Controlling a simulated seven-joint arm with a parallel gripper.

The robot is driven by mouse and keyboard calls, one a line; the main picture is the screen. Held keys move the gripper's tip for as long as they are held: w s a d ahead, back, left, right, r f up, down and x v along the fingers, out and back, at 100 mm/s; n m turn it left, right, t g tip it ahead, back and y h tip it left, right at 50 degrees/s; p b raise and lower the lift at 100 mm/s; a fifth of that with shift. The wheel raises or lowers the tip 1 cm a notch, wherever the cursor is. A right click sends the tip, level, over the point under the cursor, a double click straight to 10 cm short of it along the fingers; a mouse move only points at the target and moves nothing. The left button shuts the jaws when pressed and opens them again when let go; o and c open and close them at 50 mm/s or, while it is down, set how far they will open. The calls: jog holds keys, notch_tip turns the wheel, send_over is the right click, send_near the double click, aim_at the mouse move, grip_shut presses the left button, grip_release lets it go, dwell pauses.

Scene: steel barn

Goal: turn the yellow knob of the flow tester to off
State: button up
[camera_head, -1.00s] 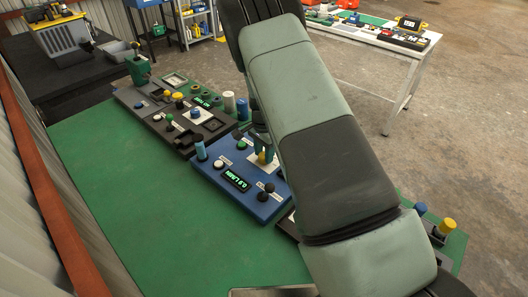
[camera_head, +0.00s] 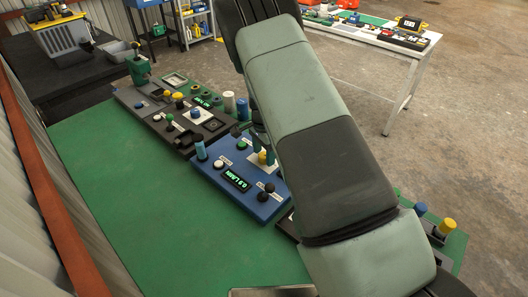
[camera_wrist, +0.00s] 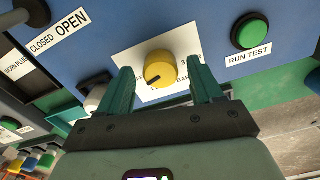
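The flow tester is a blue panel (camera_head: 225,180) on the green bench, with a lit display (camera_head: 236,180). Its yellow knob (camera_wrist: 160,69) sits on a white label plate (camera_wrist: 190,42) in the wrist view. A dark mark on the knob points to the lower left; the label print is partly hidden. The knob also shows in the head view (camera_head: 263,157), partly behind the fingers. My gripper (camera_wrist: 158,66) is open, one green finger on each side of the knob. Gaps show between fingers and knob, so it is not gripped.
A green RUN TEST button (camera_wrist: 250,31) is right of the knob. A black lever by the CLOSED/OPEN label (camera_wrist: 60,32) and a white knob (camera_wrist: 95,98) are at left. Other dark panels (camera_head: 170,110) adjoin the tester. The bench's left part (camera_head: 130,200) is clear.

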notch_tip(320, 180, up, 11)
dwell(0.7)
dwell(0.3)
notch_tip(320, 180, up, 11)
jog(key=n+t+y, duration=0.1)
jog(key=n, duration=0.1)
send_over(264, 155)
jog(key=s+d, duration=0.2)
jog(key=s, duration=0.2)
jog(key=s+d+r+n+t, duration=0.1)
jog(key=s+d+r+n, duration=0.15)
jog(key=s+r, duration=0.7)
jog(key=s+d+r+n+t, duration=0.1)
jog(key=s+r+n, duration=0.2)
jog(key=s, duration=0.7)
jog(key=s+d+r+n+t+h, duration=0.1)
jog(key=s+r+n, duration=0.3)
jog(key=s, duration=0.6)
jog(key=shift+s+d+r+t, duration=0.2)
jog(key=shift+d+r+t, duration=0.25)
jog(key=shift+d+t, duration=0.3)
